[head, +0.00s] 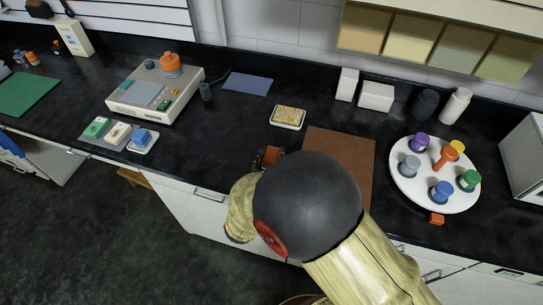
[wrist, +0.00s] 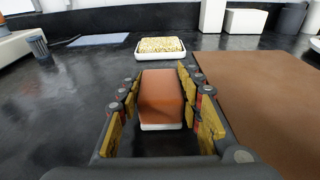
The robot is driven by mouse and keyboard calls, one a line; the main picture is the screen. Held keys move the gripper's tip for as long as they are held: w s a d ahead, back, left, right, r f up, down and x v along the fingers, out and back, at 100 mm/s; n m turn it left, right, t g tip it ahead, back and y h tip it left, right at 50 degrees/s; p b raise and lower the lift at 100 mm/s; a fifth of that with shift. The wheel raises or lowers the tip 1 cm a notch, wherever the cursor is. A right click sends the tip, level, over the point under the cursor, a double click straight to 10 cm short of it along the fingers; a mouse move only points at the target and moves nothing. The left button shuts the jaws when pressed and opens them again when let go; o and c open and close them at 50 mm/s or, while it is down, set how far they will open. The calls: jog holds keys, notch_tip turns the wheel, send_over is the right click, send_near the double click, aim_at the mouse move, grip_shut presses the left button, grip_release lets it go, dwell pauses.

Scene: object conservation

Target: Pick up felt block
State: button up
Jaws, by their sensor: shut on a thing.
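An orange-brown block with a whitish lower edge, which I take to be the felt block (wrist: 160,97), sits between the two fingers of my gripper (wrist: 160,78) in the wrist view. The fingers are shut on its sides. In the head view, a small part of the block (head: 270,155) shows at the counter's front, beside my gripper (head: 262,166). My arm hides most of the gripper there. Whether the block touches the counter cannot be told.
A white dish of yellowish grains (head: 288,117) lies just beyond the block, and a brown mat (head: 345,148) to its right. A round white tray (head: 405,187) holds several coloured pots. A grey device (head: 150,97) stands left.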

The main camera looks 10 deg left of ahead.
aim_at(272, 156)
jog(key=shift+r, duration=0.55)
jog(key=r+p, duration=0.1)
jog(key=r, duration=0.1)
jog(key=shift+s+r+p, duration=0.2)
jog(key=shift+r+p, duration=0.1)
jog(key=shift+p, duration=0.05)
jog(key=s+d+r+p, duration=0.4)
jog(key=s+d+r, duration=0.2)
jog(key=s+r, duration=0.3)
jog(key=shift+s+p, duration=0.3)
jog(key=shift+s, duration=1.3)
jog(key=shift+d, duration=0.1)
jog(key=o, duration=0.7)
jog(key=shift+c, duration=0.2)
jog(key=c, duration=0.5)
